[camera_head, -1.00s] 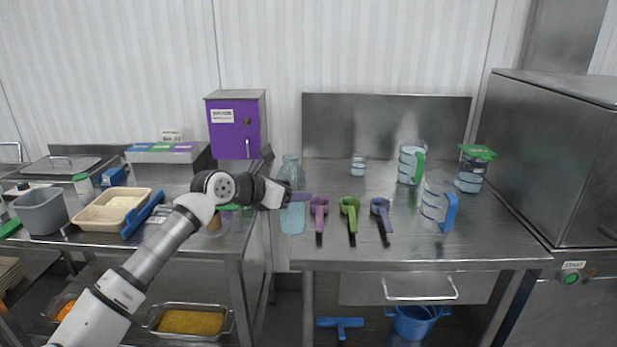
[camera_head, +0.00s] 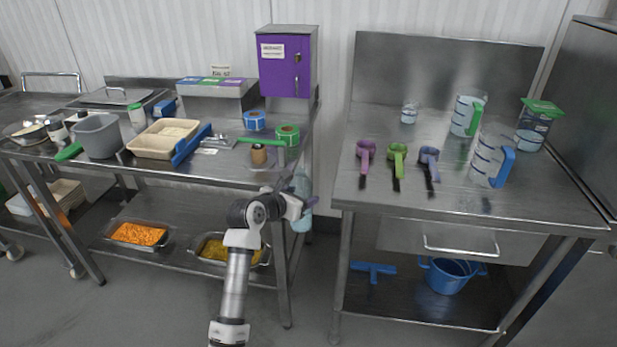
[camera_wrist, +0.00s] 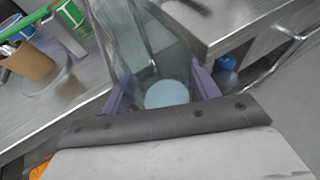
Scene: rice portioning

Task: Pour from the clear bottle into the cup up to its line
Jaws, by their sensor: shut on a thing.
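The clear bottle (camera_head: 303,187), with pale blue liquid low inside, is held upright or nearly so by my gripper (camera_head: 300,205). It hangs in front of the gap between the two steel tables. In the wrist view the bottle (camera_wrist: 150,45) stands between the purple fingers of my gripper (camera_wrist: 162,92), which are shut on it. Its pale blue liquid shows as a disc between the fingers. A small clear cup (camera_head: 409,113) with bluish markings stands toward the back of the right table, well away from my gripper. Its line is too small to read.
The right table (camera_head: 370,205) also holds purple, green and violet scoops (camera_head: 397,160), a green-handled jug (camera_head: 465,116), a blue-handled jug (camera_head: 491,155) and a green-topped container (camera_head: 535,125). The left table bears trays and tape rolls. Its edge is close to my gripper.

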